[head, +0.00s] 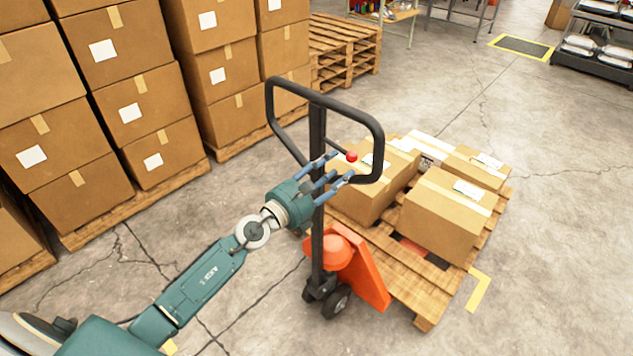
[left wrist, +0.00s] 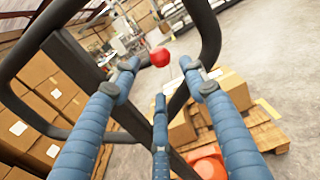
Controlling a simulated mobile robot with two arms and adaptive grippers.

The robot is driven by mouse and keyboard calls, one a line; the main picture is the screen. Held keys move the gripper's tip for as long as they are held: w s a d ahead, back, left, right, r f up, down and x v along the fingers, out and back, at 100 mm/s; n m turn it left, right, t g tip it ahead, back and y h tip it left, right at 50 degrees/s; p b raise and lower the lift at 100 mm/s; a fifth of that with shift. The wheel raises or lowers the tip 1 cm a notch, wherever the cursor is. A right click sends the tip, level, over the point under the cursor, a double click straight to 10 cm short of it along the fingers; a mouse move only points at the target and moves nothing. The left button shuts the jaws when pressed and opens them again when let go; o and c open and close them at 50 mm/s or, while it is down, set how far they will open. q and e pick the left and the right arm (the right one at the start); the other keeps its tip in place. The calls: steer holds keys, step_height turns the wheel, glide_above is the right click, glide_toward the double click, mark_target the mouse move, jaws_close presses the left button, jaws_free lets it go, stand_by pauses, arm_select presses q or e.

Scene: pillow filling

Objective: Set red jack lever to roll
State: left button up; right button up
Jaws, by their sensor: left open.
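The red jack lever, seen as a red knob (head: 351,156), is inside the black handle loop (head: 376,130) of an orange pallet jack (head: 362,268). In the left wrist view the red knob (left wrist: 159,57) shows just beyond and between the fingertips. My left gripper (head: 340,168) is open, with its blue fingers reaching across the handle post toward the knob. No clear contact with the knob shows. The lever's arm below the knob is mostly hidden by the fingers and handle. My right gripper is not in view.
A wooden pallet (head: 425,300) with several cardboard boxes (head: 446,212) sits on the jack. Tall stacks of boxes (head: 120,50) stand on pallets at the left. Empty pallets (head: 345,45) are stacked behind.

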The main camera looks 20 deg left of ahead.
arm_select(q)
steer(key=v, duration=0.7)
steer(key=shift+b, duration=0.3)
steer(key=shift+w, duration=0.1)
